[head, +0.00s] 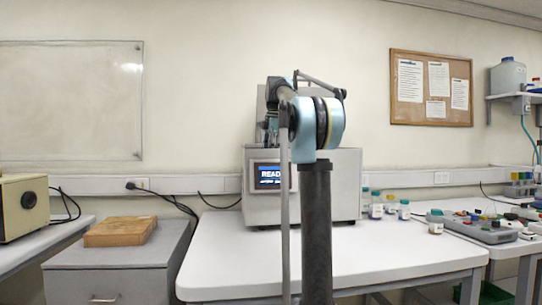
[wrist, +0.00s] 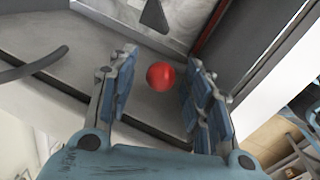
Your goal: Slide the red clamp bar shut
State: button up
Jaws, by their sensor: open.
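A round red knob (wrist: 160,76) shows in the wrist view, between and just beyond the fingertips of my gripper (wrist: 158,72). The gripper is open, with one blue-padded finger on each side of the knob and a gap to each. I cannot tell for sure whether this knob is the end of the red clamp bar. A thin dark red strip (wrist: 208,28) runs along a dark edge at the upper right of the wrist view.
The machine has a lit screen (head: 268,176) and stands on a white table (head: 215,252). Several small bottles (head: 390,204) stand right of it. A wooden block (head: 120,231) lies on the grey cabinet (head: 100,280) at left. A dark curved handle or cable (wrist: 32,66) shows left in the wrist view.

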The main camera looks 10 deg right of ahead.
grip_shut()
jog(key=shift+w+r, duration=0.1)
jog(key=shift+w, duration=1.25)
grip_release()
jog(key=shift+w, duration=0.1)
notch_tip(320, 180, up, 12)
jog(key=s, duration=0.2)
jog(key=shift+s+d+f, duration=0.15)
jog(key=shift+d+f, duration=0.05)
jog(key=shift+f, duration=0.05)
